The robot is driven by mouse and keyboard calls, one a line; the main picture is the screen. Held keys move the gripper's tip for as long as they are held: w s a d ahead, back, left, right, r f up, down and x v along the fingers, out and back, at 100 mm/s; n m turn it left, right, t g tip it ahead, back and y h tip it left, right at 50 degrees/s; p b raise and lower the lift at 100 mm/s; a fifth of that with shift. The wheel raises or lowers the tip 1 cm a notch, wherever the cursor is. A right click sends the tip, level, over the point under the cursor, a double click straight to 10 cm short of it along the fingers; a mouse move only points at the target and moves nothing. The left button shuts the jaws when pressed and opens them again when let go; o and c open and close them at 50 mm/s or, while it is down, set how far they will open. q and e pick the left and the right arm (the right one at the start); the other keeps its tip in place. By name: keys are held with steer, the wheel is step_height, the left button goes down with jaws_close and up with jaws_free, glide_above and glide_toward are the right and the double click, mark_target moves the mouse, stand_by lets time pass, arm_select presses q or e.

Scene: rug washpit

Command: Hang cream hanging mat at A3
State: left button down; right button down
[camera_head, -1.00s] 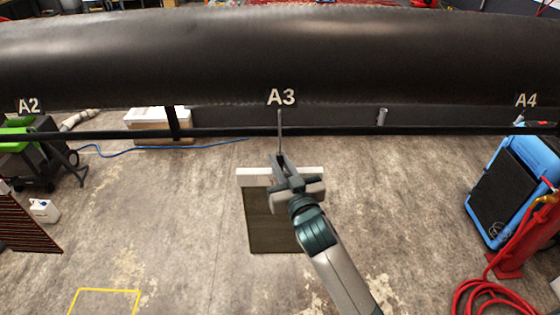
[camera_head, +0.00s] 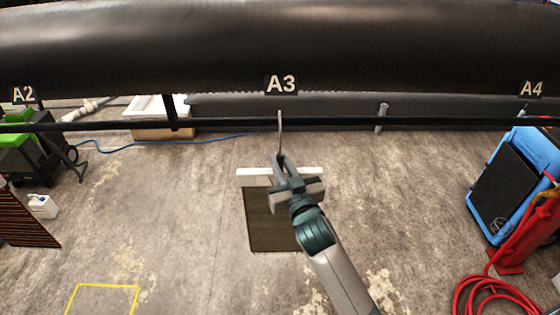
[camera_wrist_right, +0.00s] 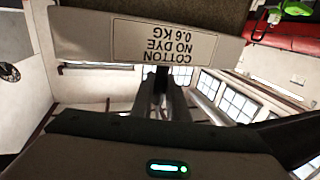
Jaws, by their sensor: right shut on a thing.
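The hanging mat (camera_head: 268,225) hangs below my right gripper (camera_head: 281,160) in the head view. It looks olive-brown there, with a pale header bar (camera_head: 256,177) on top. In the right wrist view the bar (camera_wrist_right: 95,38) carries an upside-down label, "COTTON NO DYE 0.6 KG". My right gripper is shut on the mat's stem, and its wrist hides part of the mat. A thin grey rod (camera_head: 280,130) rises from the fingertips, crossing the rail in the picture. I cannot tell whether it touches the rail. The A3 sign (camera_head: 281,84) is above. My left gripper is not in view.
A black rail (camera_head: 335,122) runs across under a large black roll (camera_head: 400,45). A short grey peg (camera_head: 382,112) stands to the right. A blue machine (camera_head: 512,185) and red hose (camera_head: 490,295) are at right, a striped rug (camera_head: 25,218) at left.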

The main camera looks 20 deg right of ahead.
steer(key=shift+f, duration=0.1)
stand_by(0.3)
steer(key=c, duration=1.6)
jaws_free()
steer(key=shift+c, duration=0.2)
steer(key=shift+f, duration=0.15)
steer(key=shift+s, duration=0.1)
steer(key=shift+s+b, duration=0.35)
steer(key=shift+s, duration=0.15)
steer(key=s+b, duration=0.4)
steer(key=s, duration=1.2)
steer(key=shift+s+d, duration=0.15)
steer(key=shift+d, duration=0.05)
